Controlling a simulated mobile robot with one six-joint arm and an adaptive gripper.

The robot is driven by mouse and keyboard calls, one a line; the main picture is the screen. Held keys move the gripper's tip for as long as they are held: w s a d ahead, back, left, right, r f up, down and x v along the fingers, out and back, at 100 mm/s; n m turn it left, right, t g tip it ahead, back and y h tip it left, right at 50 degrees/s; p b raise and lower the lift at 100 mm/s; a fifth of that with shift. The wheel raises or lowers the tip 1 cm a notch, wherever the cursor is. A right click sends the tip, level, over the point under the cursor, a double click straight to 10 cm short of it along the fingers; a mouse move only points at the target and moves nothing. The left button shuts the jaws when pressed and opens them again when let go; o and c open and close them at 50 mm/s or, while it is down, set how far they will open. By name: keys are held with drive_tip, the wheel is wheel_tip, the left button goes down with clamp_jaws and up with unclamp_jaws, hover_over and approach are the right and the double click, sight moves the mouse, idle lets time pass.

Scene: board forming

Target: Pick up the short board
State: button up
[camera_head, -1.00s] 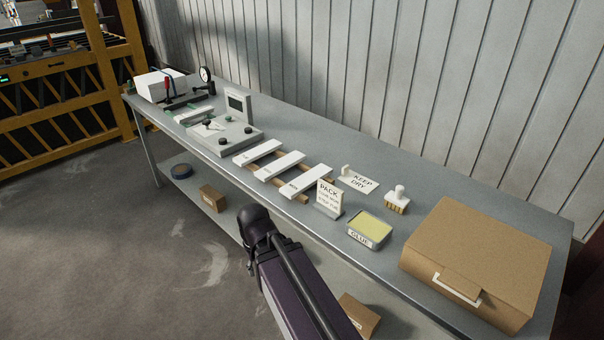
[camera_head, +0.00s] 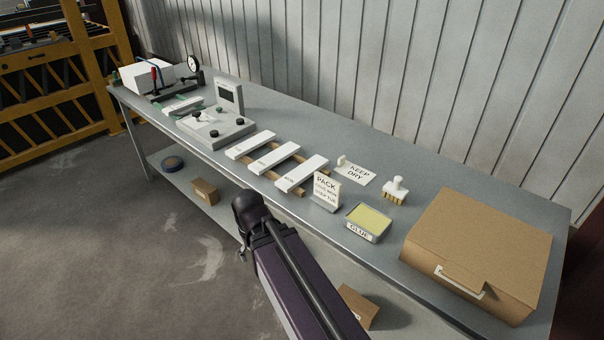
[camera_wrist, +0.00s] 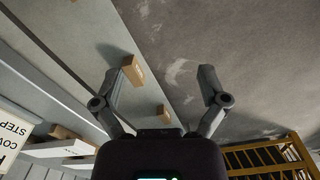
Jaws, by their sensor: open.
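Three white boards lie side by side across wooden rails on the bench. The left board (camera_head: 250,145) looks shortest, the middle board (camera_head: 272,158) a little longer and the right board (camera_head: 302,173) longest. Their small labels are too blurred to read. In the wrist view, a white board (camera_wrist: 62,148) shows at lower left, partly cut off. My gripper (camera_wrist: 160,80) is open and empty, its fingers apart over the floor and lower shelf beside the bench, away from the boards. The head view shows my arm but not the fingers.
Left of the boards stands a grey fixture (camera_head: 215,128) with knobs and a screen. Right of them are a PACK sign (camera_head: 326,190), a KEEP DRY card (camera_head: 356,172), a brush (camera_head: 396,190), a glue tin (camera_head: 367,222) and a large cardboard box (camera_head: 485,250). Small boxes (camera_head: 204,191) lie on the lower shelf.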

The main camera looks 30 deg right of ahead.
drive_tip(key=w+d+f+n+h+b, duration=0.1)
drive_tip(key=w+d+n+h+b, duration=0.15)
drive_tip(key=w+d+n, duration=0.3)
drive_tip(key=n+t+h+b, duration=0.5)
drive_tip(key=n+h, duration=0.5)
drive_tip(key=n, duration=0.6)
approach(291, 178)
drive_tip(key=v, duration=0.4)
drive_tip(key=shift+w+r, duration=0.1)
drive_tip(key=shift+r, duration=0.1)
drive_tip(key=shift+d, duration=0.1)
drive_tip(key=shift+b+x, duration=1.45)
drive_tip(key=shift+x, duration=2.85)
drive_tip(key=shift+f, duration=0.1)
drive_tip(key=shift+b+x, duration=1.1)
drive_tip(key=shift+x, duration=1.4)
drive_tip(key=shift+f, duration=0.1)
